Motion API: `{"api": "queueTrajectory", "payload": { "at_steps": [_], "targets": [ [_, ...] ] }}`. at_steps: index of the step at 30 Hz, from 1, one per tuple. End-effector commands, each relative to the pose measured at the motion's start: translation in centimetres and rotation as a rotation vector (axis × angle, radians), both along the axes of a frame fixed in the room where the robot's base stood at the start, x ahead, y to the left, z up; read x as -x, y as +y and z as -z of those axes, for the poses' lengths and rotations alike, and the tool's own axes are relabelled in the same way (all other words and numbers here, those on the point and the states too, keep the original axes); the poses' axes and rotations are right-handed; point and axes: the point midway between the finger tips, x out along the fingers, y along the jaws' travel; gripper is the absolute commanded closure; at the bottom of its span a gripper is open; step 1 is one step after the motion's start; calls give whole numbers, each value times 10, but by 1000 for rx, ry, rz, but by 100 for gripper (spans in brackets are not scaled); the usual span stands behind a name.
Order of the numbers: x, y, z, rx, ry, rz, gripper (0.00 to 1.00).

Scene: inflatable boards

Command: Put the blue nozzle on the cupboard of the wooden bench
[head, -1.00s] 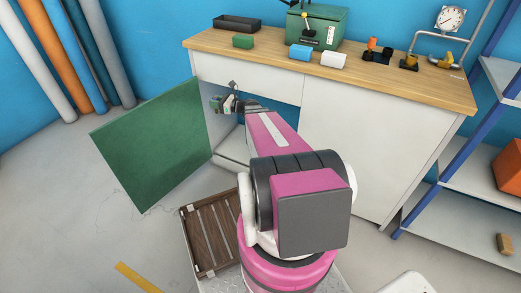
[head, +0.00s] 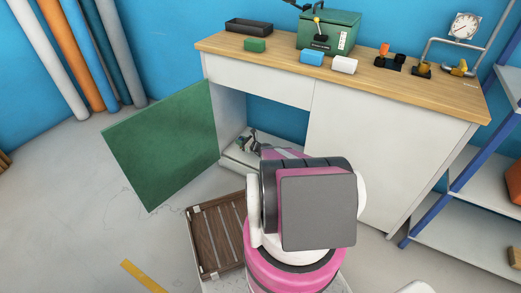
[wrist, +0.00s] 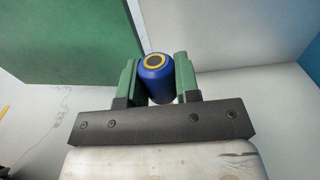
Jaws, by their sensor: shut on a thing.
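My gripper (wrist: 157,83) is shut on the blue nozzle (wrist: 157,77), with one green finger on each side. The nozzle has a yellow ring around a dark opening at its visible end. In the head view my gripper (head: 250,146) is in the open cupboard (head: 230,105) of the wooden bench (head: 340,72), low over its pale floor (head: 238,158). The nozzle cannot be made out there. I cannot tell whether it touches the cupboard floor. The green cupboard door (head: 160,145) stands open to the left.
A slatted wooden crate (head: 216,236) is on the left beside my base. A blue-framed shelf (head: 460,185) stands at right. The bench top carries a green box (head: 330,32), a black tray (head: 249,26), small coloured blocks and a gauge (head: 465,26).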

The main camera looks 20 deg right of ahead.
Motion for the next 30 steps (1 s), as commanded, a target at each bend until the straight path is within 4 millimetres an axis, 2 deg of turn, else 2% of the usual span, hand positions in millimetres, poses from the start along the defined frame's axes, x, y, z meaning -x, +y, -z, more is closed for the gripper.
{"api": "queueTrajectory", "payload": {
  "at_steps": [3,13,21,30],
  "targets": [
    [-9,-26,17,1,1,3,94],
    [-21,-83,52,0,0,1,94],
    [-23,-94,62,0,1,-1,94],
    [-23,-94,97,-1,1,-1,94]
  ]
}}
